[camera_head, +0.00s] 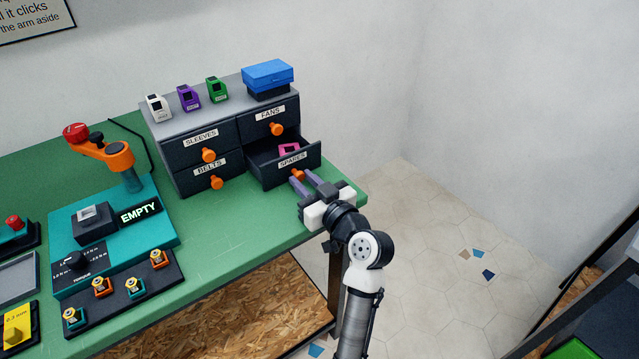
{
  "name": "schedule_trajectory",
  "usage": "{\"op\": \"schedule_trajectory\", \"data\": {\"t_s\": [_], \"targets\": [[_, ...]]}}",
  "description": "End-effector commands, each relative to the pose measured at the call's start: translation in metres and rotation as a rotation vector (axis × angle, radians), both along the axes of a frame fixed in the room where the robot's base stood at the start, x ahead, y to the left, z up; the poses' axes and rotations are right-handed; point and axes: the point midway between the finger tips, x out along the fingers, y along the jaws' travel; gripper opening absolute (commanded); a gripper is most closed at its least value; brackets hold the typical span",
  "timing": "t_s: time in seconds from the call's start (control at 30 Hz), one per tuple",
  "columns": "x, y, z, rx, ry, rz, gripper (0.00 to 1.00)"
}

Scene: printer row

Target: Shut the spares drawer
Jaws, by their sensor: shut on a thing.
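The spares drawer (268,178), dark grey with a "SPARES" label, is the lower right drawer of the cabinet (160,125). It stands pulled out, and a pink part (289,148) shows inside it. My gripper (298,178) is at the drawer's front, its two purple-grey fingers shut on the orange knob (297,174) below the label. The fingers hide part of the knob.
The sleeves (200,139), belts (196,175) and fans (267,115) drawers are closed. White, purple and green parts and a blue-lidded box (268,74) stand on top. A teal station (155,235) marked "EMPTY" is at left. Green bench top (235,225) lies bare in front of the cabinet.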

Motion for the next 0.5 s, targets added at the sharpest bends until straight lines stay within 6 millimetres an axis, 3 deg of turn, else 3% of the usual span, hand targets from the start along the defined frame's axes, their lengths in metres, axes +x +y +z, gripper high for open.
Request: {"op": "schedule_trajectory", "data": {"t_s": [0.4, 0.43, 0.5], "targets": [[-0.0001, 0.0055, -0.0008, 0.001, 0.001, -0.005, 0.00], [-0.0001, 0.0055, -0.0007, 0.001, 0.001, -0.005, 0.24], [-0.0001, 0.0055, -0.0007, 0.001, 0.001, -0.004, 0.33]]}}
